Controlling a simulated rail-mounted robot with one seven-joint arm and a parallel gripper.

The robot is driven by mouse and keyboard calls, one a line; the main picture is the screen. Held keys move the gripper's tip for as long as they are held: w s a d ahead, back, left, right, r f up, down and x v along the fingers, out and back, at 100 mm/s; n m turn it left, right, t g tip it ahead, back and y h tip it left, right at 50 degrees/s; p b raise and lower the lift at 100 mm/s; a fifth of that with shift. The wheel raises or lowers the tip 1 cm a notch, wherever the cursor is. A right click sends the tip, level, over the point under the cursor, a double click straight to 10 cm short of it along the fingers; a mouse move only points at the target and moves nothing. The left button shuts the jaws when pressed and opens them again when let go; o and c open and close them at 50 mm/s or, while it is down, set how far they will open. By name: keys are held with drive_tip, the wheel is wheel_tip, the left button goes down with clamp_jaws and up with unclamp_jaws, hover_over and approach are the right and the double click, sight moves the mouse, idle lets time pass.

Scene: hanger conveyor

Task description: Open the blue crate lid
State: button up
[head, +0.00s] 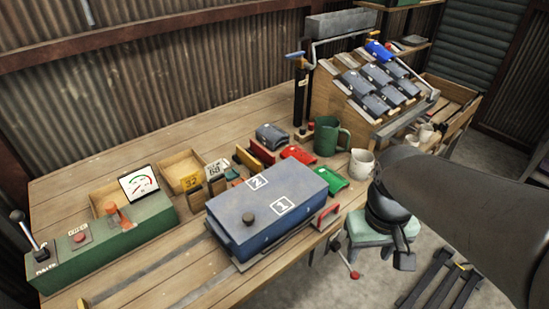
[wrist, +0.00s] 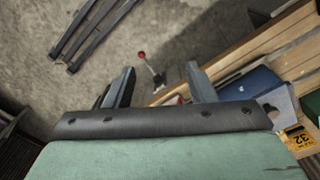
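The blue crate (head: 258,240) stands on the workbench in the head view. Its flat grey-blue lid (head: 292,184) is on and closed, with a dark round knob (head: 248,219) and white labels 2 and 1. A red handle (head: 327,216) is beside the crate's right end. My gripper (head: 403,255) is right of the crate, apart from it, beyond the bench edge. In the wrist view my gripper (wrist: 160,80) has its two fingers wide apart with nothing between them. A blue surface (wrist: 238,92), probably the crate, shows partly hidden behind the right finger.
A green control box (head: 110,240) with a lever is at the left. A green mug (head: 328,136) and a white mug (head: 362,164) stand behind the crate. A sloped rack (head: 340,100) is at the back.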

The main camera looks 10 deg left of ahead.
drive_tip(key=w+a+r+n, duration=0.45)
drive_tip(key=w+a, duration=0.35)
drive_tip(key=a, duration=0.3)
wheel_tip(320, 180, up, 4)
drive_tip(key=r+n+b, duration=0.1)
drive_tip(key=n+b, duration=0.1)
drive_tip(key=n, duration=0.5)
hover_over(248, 216)
wheel_tip(248, 216, down, 18)
drive_tip(key=shift+r, duration=0.2)
clamp_jaws()
drive_tip(key=shift+r, duration=0.15)
